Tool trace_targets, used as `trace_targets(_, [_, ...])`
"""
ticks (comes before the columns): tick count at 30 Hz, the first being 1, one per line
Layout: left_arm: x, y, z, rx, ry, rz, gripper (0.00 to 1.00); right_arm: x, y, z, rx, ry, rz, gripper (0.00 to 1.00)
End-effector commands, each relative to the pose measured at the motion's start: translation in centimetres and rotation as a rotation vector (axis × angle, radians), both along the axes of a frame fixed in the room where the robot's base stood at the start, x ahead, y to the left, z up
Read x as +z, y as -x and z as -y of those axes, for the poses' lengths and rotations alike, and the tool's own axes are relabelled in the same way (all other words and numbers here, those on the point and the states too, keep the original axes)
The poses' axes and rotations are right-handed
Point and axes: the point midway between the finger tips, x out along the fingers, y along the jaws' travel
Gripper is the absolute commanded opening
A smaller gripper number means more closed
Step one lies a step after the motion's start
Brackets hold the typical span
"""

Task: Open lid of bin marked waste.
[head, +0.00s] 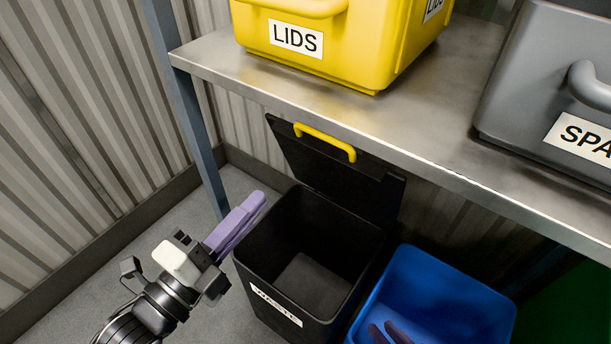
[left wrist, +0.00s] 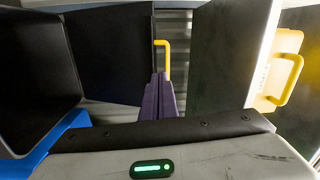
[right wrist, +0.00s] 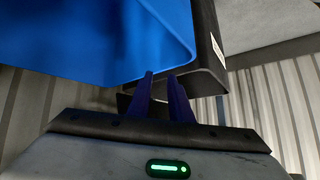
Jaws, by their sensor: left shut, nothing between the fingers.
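The black waste bin (head: 300,250) stands on the floor below the shelf, its label (head: 276,306) on the front. Its black lid (head: 325,170) is raised, leaning back near the shelf edge, with a yellow handle (head: 325,143) near its upper edge. The bin's inside is visible and looks empty. My left gripper (head: 258,199) is shut and empty beside the bin's left rim. In the left wrist view its fingers (left wrist: 161,80) are together below the handle (left wrist: 163,55), apparently apart from it. My right gripper (right wrist: 160,76) is open, with a small gap between its fingers; its tips (head: 390,333) show over the blue bin.
A blue bin (head: 440,290) stands right of the waste bin. The metal shelf (head: 420,150) overhangs both and holds a yellow LIDS bin (head: 345,50) and a grey bin (head: 530,80). A shelf post (head: 190,110) stands at left. Floor left of the waste bin is clear.

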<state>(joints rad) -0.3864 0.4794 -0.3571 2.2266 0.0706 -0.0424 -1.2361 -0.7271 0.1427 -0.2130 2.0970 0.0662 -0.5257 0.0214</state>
Motion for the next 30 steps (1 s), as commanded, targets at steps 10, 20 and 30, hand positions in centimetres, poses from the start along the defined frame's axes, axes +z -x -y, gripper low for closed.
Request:
trace_targets(10, [1.2, -1.1, 1.6, -0.024, -0.08, 0.127, 0.0, -1.2, 0.0, -0.2, 0.001, -0.005, 0.002, 0.18])
trace_targets(20, [2.0, -6.7, 5.3, -0.025, -0.078, 0.125, 0.0, -1.4, -0.1, -0.2, -0.002, -0.012, 0.006, 0.18])
trace_targets(30, [2.4, -10.7, 8.0, -0.024, -0.079, 0.121, 0.0, -1.5, -0.2, -0.3, -0.008, -0.022, 0.015, 0.18])
